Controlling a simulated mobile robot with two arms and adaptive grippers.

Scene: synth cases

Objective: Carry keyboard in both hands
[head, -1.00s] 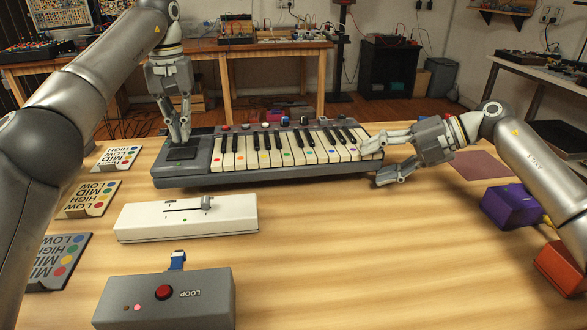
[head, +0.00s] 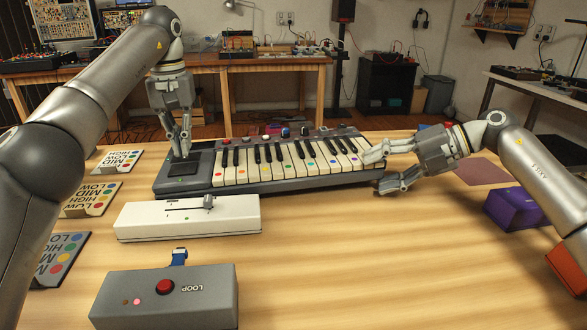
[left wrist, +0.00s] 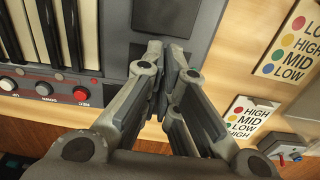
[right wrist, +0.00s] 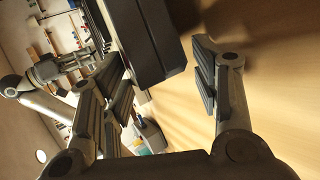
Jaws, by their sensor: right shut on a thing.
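The grey keyboard (head: 335,177), with white and black keys and coloured dots, lies across the far middle of the table. My left gripper (head: 183,156) points down at its left end, fingers together, tips at the dark square pad (head: 183,167). The left wrist view shows these fingertips (left wrist: 168,62) close together over the casing (left wrist: 115,60). Contact there is partly hidden.
A white slider box (head: 190,217) stands close in front of the keyboard. A grey LOOP box (head: 165,297) is nearer. Label cards (head: 88,198) line the left side. A purple box (head: 518,208) and an orange box (head: 568,268) are at right. The table's middle right is clear.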

